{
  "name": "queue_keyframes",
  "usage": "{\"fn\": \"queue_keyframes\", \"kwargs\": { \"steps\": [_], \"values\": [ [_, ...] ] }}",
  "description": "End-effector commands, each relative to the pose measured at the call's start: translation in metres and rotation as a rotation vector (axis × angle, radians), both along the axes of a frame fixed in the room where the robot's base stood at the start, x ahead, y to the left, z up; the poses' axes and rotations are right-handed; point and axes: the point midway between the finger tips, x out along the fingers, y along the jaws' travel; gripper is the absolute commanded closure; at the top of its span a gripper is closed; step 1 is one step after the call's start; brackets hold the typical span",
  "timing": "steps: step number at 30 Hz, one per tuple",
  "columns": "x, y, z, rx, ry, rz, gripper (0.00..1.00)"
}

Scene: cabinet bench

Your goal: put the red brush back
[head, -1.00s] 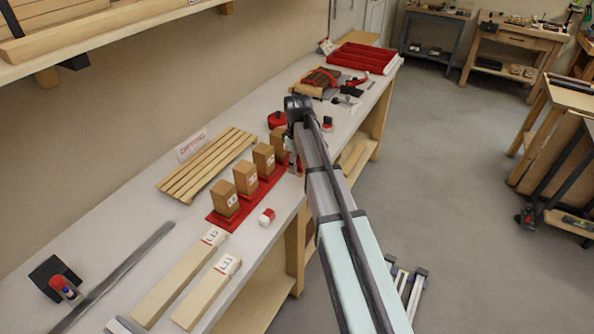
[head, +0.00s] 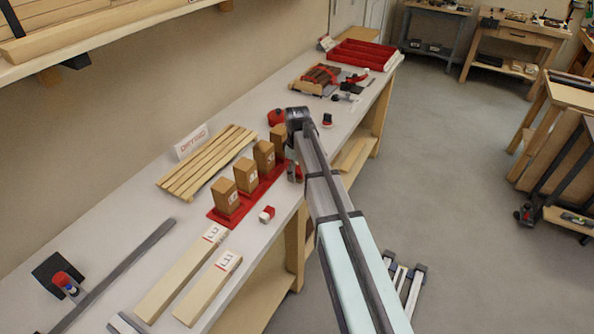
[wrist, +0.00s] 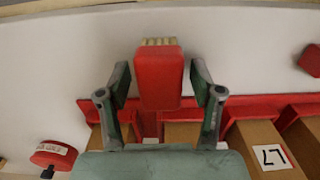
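A red brush (wrist: 159,80) with pale bristles shows in the middle of the wrist view, in front of a red rack. My gripper (wrist: 160,88) has one finger on each side of it. A narrow gap shows between the brush and each finger, so the gripper looks open around it, not closed on it. In the head view my gripper (head: 292,172) is low at the bench's front side, beside the far end of the red rack (head: 228,214). There my arm and gripper largely hide the brush.
Several wooden blocks (head: 246,176) stand on the rack close to my gripper. A small red and white block (head: 267,215) lies near the front edge. A red round container (head: 276,117) and a wooden slatted rack (head: 208,160) are behind. Two labelled boards (head: 180,275) lie nearer.

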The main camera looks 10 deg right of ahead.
Motion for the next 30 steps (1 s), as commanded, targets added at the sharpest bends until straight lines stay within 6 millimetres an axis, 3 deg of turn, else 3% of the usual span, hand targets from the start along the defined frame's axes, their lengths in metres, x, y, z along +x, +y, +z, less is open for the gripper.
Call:
{"fn": "queue_keyframes", "kwargs": {
  "steps": [14, 30],
  "values": [
    [0.001, 0.000, 0.012, 0.000, -0.001, 0.000, 0.33],
    [0.001, 0.000, 0.101, 0.000, -0.001, 0.000, 0.33]
  ]
}}
